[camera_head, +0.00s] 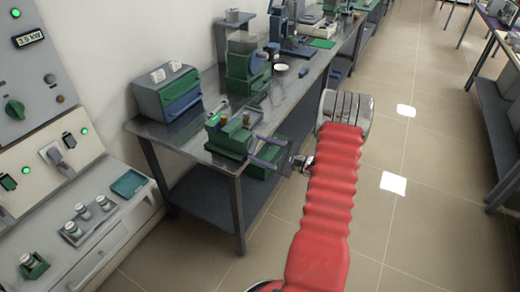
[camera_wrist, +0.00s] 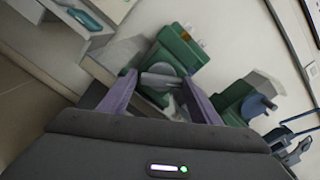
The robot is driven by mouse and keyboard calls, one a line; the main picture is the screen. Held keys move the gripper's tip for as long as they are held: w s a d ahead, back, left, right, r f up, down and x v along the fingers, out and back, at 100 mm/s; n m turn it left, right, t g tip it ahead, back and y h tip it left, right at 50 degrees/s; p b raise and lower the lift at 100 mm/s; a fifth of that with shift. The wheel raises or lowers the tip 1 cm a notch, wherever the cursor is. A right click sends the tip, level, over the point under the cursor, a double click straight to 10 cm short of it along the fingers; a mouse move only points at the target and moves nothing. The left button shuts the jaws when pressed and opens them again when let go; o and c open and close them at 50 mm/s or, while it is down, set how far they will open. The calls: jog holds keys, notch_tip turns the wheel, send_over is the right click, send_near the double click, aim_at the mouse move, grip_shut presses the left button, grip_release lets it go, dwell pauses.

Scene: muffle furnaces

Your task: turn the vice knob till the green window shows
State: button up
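The green vice (camera_head: 229,140) stands on the near right corner of the grey metal bench. It also shows in the wrist view (camera_wrist: 181,48), tilted. Its grey knob (camera_wrist: 160,80), a bar across a round green face, faces my gripper. My gripper (camera_head: 253,147) reaches to the vice's right side. Its two purple fingers are apart, one on each side of the knob in the wrist view (camera_wrist: 160,78). I cannot tell if they touch it. A small bright green patch shows on the vice's top left; I cannot tell if it is the window.
A grey box with green and blue fronts (camera_head: 167,93) stands behind the vice on the bench (camera_head: 180,134). Other green machines (camera_head: 247,68) stand farther along it. A control panel with a tray of small jars is at left. The tiled floor (camera_head: 420,150) at right is clear.

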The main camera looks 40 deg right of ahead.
jog(key=o, duration=0.3)
jog(key=shift+d, duration=0.1)
jog(key=v, duration=1.3)
jog(key=shift+s, duration=0.4)
